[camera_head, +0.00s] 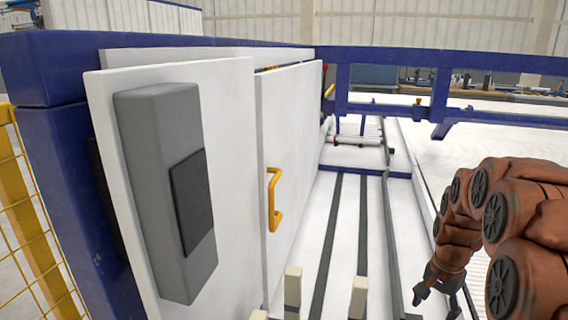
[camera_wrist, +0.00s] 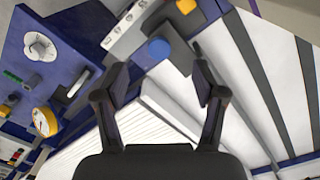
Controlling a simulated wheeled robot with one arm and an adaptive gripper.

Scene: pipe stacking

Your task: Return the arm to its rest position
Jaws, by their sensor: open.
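My gripper (camera_head: 436,298) hangs at the lower right of the head view, at the end of my orange-brown arm. It points downward over the light floor beside a grey rail. In the wrist view my gripper (camera_wrist: 160,82) has its two dark fingers spread apart. Nothing is held between them. The arm is bent, and part of it is cut off by the right edge of the head view.
A white cabinet door (camera_head: 285,150) with a yellow handle (camera_head: 273,200) and a grey box (camera_head: 165,190) stand at left. A blue beam (camera_head: 450,60) crosses behind. Pale posts (camera_head: 292,288) rise in front.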

